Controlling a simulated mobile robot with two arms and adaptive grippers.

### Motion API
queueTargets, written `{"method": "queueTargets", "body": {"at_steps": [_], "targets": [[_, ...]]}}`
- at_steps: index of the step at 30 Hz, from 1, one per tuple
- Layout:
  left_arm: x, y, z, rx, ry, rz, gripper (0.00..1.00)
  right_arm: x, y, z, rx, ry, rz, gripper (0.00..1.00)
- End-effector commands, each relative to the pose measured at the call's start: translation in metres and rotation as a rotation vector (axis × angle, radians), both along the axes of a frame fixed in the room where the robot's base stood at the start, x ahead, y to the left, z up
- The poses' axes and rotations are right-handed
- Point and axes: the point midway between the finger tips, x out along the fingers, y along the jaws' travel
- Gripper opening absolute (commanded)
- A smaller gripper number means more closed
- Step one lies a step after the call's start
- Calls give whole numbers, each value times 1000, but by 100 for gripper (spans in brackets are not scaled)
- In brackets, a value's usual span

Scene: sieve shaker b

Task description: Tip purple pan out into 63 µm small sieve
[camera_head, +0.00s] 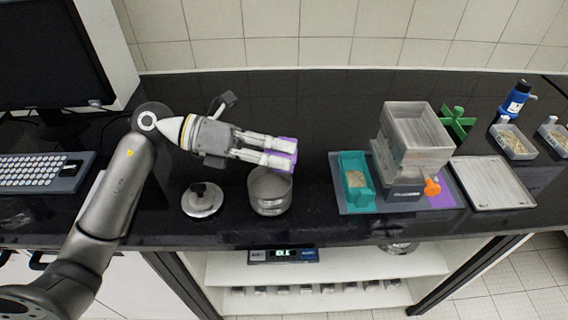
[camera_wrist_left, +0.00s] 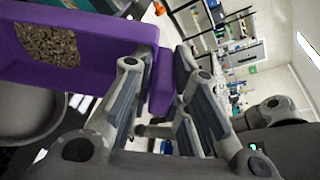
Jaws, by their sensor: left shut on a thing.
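My left gripper (camera_head: 270,152) is shut on the purple pan (camera_head: 285,146) and holds it just above the round grey sieve (camera_head: 270,192) on the black bench. In the left wrist view the pan (camera_wrist_left: 88,48) sits between the fingers (camera_wrist_left: 155,85) by its end wall. The pan looks tilted and has brown granular material (camera_wrist_left: 47,44) lying in it. Part of the round sieve (camera_wrist_left: 25,110) shows beside the pan at the left edge. Its size marking cannot be read. My right gripper is not in view.
A keyboard (camera_head: 45,173) is at left.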

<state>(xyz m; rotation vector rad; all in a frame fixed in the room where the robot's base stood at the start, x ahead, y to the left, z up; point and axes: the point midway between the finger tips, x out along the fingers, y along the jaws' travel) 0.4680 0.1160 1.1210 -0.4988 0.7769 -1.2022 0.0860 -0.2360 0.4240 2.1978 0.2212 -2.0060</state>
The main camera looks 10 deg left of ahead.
Motion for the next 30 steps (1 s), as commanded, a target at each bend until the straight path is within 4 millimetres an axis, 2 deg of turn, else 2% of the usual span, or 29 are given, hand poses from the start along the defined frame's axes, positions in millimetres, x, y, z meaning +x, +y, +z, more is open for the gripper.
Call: {"method": "queueTargets", "body": {"at_steps": [1,30], "targets": [[0,3,-5,-18,-5,2,0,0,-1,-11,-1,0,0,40],[-10,39,-5,-361,-94,0,0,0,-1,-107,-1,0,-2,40]]}}
